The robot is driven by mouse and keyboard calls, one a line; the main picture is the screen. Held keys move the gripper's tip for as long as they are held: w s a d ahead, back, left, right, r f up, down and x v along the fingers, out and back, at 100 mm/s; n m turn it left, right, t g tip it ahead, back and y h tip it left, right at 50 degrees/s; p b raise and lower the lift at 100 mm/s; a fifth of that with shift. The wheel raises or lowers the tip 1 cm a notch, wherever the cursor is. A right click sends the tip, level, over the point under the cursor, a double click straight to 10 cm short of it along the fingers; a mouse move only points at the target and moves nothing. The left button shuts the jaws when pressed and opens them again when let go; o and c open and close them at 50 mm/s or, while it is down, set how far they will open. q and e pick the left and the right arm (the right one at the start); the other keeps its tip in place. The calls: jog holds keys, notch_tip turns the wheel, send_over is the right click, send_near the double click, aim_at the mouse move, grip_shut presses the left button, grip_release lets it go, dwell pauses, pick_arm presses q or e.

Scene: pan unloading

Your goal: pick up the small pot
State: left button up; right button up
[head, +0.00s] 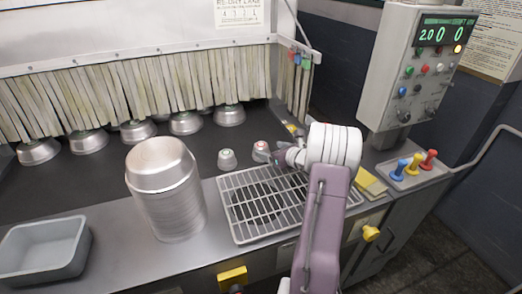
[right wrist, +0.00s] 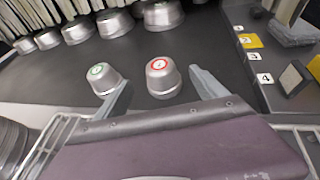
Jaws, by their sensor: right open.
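Two small metal pots stand upside down on the dark belt near its front edge. One small pot has a red ring mark (head: 261,151), and it also shows in the right wrist view (right wrist: 162,77). The other small pot has a green mark (head: 227,160) and stands to its left, also in the right wrist view (right wrist: 104,79). My right gripper (head: 274,157) is open and empty, close by the red-marked pot. In the right wrist view its fingers (right wrist: 161,84) spread to either side of the red-marked pot, the left finger passing near the green-marked one. My left gripper is not in view.
Several larger bowls (head: 88,142) sit along the strip curtain. A stack of metal pans (head: 166,205), a grey bin (head: 75,235) and a wire rack (head: 240,235) occupy the front counter. A control box (head: 415,75) and coloured levers (head: 416,163) stand at the right.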

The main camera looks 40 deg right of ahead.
aim_at(264, 146)
jog(key=p+x, duration=0.1)
jog(key=x, duration=0.4)
jog(key=shift+w+d, duration=0.1)
jog(key=shift+w, duration=0.1)
jog(key=shift+s, duration=0.1)
jog(key=shift+c, duration=0.5)
jog(key=c, duration=1.3)
